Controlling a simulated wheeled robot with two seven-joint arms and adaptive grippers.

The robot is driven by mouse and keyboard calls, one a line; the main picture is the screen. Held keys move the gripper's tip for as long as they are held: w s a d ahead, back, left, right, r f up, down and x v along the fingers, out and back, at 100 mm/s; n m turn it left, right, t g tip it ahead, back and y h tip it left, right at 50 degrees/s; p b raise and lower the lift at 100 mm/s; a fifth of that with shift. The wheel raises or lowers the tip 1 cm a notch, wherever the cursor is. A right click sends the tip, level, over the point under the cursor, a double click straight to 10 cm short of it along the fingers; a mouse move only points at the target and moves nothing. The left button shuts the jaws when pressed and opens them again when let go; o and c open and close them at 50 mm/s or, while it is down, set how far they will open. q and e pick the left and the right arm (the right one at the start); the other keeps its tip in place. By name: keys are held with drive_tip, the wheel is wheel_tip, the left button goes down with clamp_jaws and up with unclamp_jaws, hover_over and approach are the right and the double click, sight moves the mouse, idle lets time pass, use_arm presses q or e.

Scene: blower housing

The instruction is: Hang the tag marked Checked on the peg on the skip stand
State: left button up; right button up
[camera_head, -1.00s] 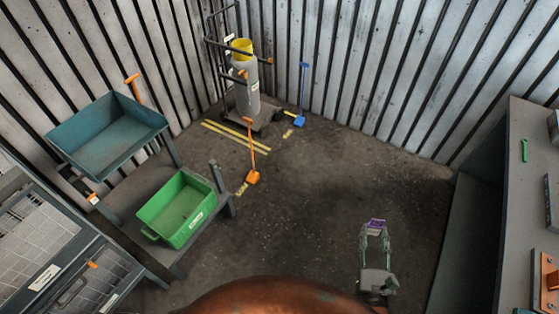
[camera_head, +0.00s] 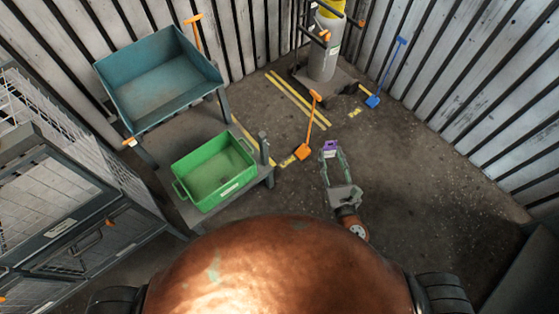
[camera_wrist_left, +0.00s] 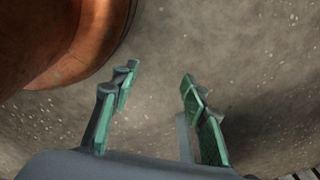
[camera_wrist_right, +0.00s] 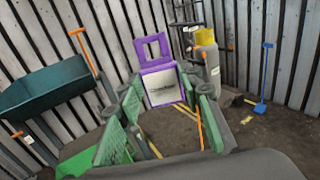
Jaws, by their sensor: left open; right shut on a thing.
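My right gripper (camera_head: 331,158) is shut on a purple tag (camera_head: 330,149), held out over the floor to the right of the skip stand. In the right wrist view the tag (camera_wrist_right: 161,86) has an open loop on top and a white face whose writing I cannot read. The skip stand (camera_head: 151,157) carries a teal skip (camera_head: 158,88). A small orange piece with a white label (camera_head: 130,142) sits at its front corner; I cannot tell if this is the peg. My left gripper (camera_wrist_left: 155,95) is open and empty above the floor, outside the head view.
A green bin (camera_head: 215,172) sits on a low grey platform by the stand. An orange shovel (camera_head: 309,128), a blue shovel (camera_head: 387,75) and a grey cylinder on a trolley (camera_head: 325,55) stand behind. A mesh cage (camera_head: 75,190) is at left. Floor at right is clear.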

use_arm(q)
drive_tip(key=w+d+f+b, duration=0.25)
drive_tip(key=w+b, duration=0.45)
drive_tip(key=b, duration=0.6)
use_arm(e)
drive_tip(key=w+a+f+n+g+y+b, duration=0.25)
drive_tip(key=w+a+f+b, duration=0.3)
drive_tip(key=f, duration=0.85)
drive_tip(key=w+a+f+n+g+y+b, duration=0.1)
drive_tip(key=w+a+f+n+y+b, duration=0.2)
drive_tip(key=w+f, duration=0.7)
drive_tip(key=w+a+f+n+g+y+b, duration=0.1)
drive_tip(key=w+a+f+y+b, duration=0.35)
drive_tip(key=f, duration=1.25)
drive_tip(key=w+a, duration=0.2)
drive_tip(key=w+a+f+h+b, duration=0.1)
drive_tip(key=w+a, duration=0.1)
drive_tip(key=w+a+h+b, duration=0.1)
drive_tip(key=w+a, duration=0.1)
drive_tip(key=shift+w+f+m, duration=0.15)
drive_tip(key=shift+w+m, duration=0.1)
drive_tip(key=shift+w+a+f+b, duration=0.1)
drive_tip(key=shift+w+a+b, duration=0.05)
drive_tip(key=shift+b, duration=0.2)
use_arm(q)
wheel_tip(320, 180, up, 10)
drive_tip(key=w+d+g, duration=0.1)
drive_tip(key=d, duration=0.1)
drive_tip(key=shift+w+n+h, duration=0.15)
drive_tip(key=shift+n+h, duration=0.25)
